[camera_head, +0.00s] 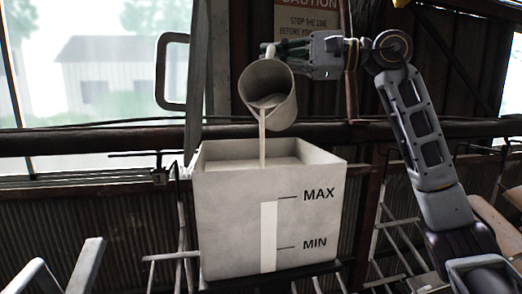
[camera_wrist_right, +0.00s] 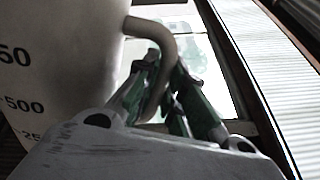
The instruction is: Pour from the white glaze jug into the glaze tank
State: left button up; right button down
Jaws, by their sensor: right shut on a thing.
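The white glaze jug (camera_head: 258,92) is tilted above the glaze tank (camera_head: 229,214) in the head view. A pale stream (camera_head: 262,138) runs from the jug's lip down into the tank's open top. The tank has MAX and MIN marks and a light vertical strip between them; pale liquid shows inside near the rim. My right gripper (camera_head: 275,49) is shut on the jug's handle from behind and above. In the right wrist view the green fingers (camera_wrist_right: 160,92) close around the curved handle (camera_wrist_right: 158,40), next to the jug's wall (camera_wrist_right: 62,50) with printed volume numbers. My left gripper is not in view.
A dark horizontal rail (camera_head: 90,141) runs behind the tank. A caution sign (camera_head: 306,20) is on the wall behind.

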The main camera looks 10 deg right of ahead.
jog(key=shift+s+a+n, duration=0.1)
jog(key=shift+s+n, duration=0.2)
jog(key=shift+n, duration=0.1)
dwell(0.8)
jog(key=shift+w, duration=0.1)
jog(key=shift+w+d+r+m+p, duration=0.1)
jog(key=shift+w+d+m+p, duration=0.25)
jog(key=shift+m, duration=0.3)
jog(key=shift+w+d+r+m+p, duration=0.1)
jog(key=shift+w+m+p, duration=0.2)
jog(key=shift+w+m, duration=0.25)
jog(key=shift+w+d+f+m, duration=0.1)
jog(key=shift+w+d+m, duration=0.1)
jog(key=shift+w+m, duration=0.35)
jog(key=shift+w+d+f+m, duration=0.1)
jog(key=shift+w+d+m, duration=0.15)
jog(key=shift+m, duration=0.6)
jog(key=shift+w+d+f+m+b, duration=0.15)
jog(key=shift+f+m, duration=0.35)
jog(key=shift+m, duration=0.35)
jog(key=shift+w+a+f+m+b, duration=0.1)
jog(key=shift+f+m, duration=0.35)
jog(key=shift+m, duration=0.35)
jog(key=shift+w+d+f+m+b, duration=0.15)
jog(key=shift+f+m, duration=0.35)
jog(key=shift+m, duration=0.35)
jog(key=shift+a, duration=0.1)
